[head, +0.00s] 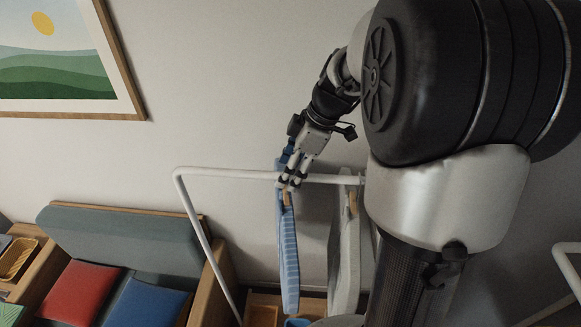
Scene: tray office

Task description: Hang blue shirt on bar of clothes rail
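The white clothes rail (225,174) stands against the wall, with its top bar running left to right. The blue shirt (289,255) hangs edge-on at the bar, on a hanger with a wooden part at its top. My gripper (289,182) is at the top of the shirt, level with the bar, and its fingers hide the hanger's hook. The fingers look close together around the hanger top. I cannot tell whether the hook rests on the bar.
A grey-white garment (346,250) hangs on the bar to the right of the blue shirt. A bench with a grey backrest (130,238), a red cushion (80,290) and a blue cushion (147,303) stands at left. A wicker basket (17,258) is at far left. The bar left of the shirt is bare.

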